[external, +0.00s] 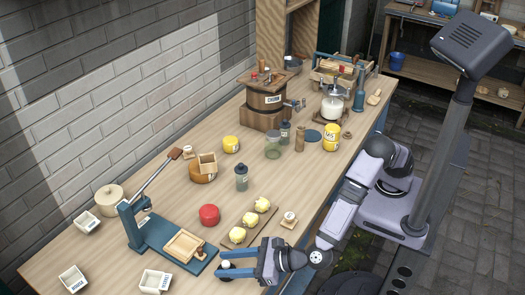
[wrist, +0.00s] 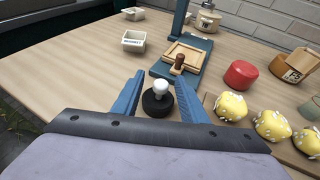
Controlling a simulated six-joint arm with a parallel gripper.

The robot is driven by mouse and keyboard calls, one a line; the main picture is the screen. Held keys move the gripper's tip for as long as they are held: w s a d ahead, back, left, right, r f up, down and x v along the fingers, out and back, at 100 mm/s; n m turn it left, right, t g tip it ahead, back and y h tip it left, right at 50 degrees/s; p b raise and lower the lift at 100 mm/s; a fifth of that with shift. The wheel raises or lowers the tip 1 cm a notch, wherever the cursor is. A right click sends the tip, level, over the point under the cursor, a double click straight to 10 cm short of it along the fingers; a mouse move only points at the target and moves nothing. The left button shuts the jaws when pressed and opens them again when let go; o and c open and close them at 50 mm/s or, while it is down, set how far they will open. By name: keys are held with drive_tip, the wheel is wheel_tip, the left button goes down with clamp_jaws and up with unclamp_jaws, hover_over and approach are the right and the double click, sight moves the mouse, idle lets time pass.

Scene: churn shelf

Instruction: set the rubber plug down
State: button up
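The rubber plug (wrist: 158,104) is a black disc with a white knob on top. In the external view my gripper (external: 228,263) is at the near edge of the bench, right of the blue press. Only the plug's pale knob (external: 226,265) shows there between the fingers. Whether the plug's underside touches the bench is hidden.
The blue press (external: 158,241) with a wooden frame (wrist: 186,56) stands just beyond my gripper. A board with yellow spotted lumps (wrist: 231,106) and a red round pot (wrist: 240,74) are to the right. Small white trays (external: 155,281) lie left. Bare bench lies left of the plug.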

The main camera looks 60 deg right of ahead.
drive_tip(key=shift+p+x, duration=0.9)
drive_tip(key=shift+x, duration=1.5)
drive_tip(key=shift+r, duration=0.1)
clamp_jaws()
